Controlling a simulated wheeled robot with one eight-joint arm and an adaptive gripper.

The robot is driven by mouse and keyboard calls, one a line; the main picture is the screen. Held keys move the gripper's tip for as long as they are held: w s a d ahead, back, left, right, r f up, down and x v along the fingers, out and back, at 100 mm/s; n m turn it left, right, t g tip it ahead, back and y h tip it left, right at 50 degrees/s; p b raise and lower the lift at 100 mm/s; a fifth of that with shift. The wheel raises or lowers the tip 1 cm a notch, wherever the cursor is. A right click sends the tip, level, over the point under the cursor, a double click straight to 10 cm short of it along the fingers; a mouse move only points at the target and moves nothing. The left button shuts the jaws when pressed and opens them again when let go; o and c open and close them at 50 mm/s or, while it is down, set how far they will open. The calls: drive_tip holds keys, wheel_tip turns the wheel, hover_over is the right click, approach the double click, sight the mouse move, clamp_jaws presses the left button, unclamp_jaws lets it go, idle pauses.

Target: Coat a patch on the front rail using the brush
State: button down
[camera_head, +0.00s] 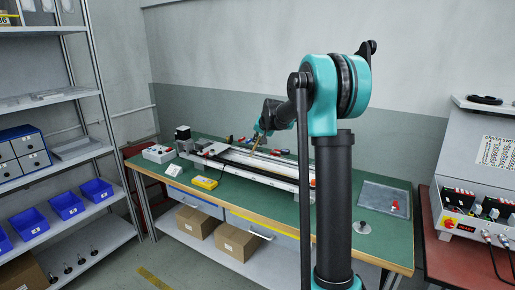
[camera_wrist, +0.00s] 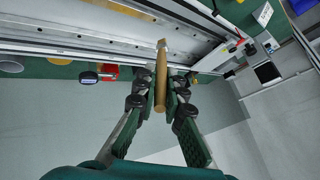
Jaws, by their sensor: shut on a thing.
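My gripper (camera_wrist: 162,102) is shut on the wooden handle of the brush (camera_wrist: 161,75) in the wrist view. The tip of the brush points at the long metal rails of the gantry. In the head view the brush (camera_head: 256,142) shows small below my gripper (camera_head: 262,131), over the gantry. The front rail (camera_head: 262,177) is a long pale bar along the near side of the gantry on the green bench. It also shows in the wrist view (camera_wrist: 90,50). I cannot tell whether the brush touches a rail. No coated patch can be made out.
A yellow device (camera_head: 205,183) lies on the green bench (camera_head: 225,200) in front of the gantry. A grey mat (camera_head: 378,198) with a red item (camera_head: 395,206) lies at the right. Shelves with blue bins (camera_head: 66,204) stand left. A control console (camera_head: 478,195) stands right.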

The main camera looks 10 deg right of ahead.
drive_tip(key=shift+r, duration=1.85)
drive_tip(key=shift+f, duration=0.55)
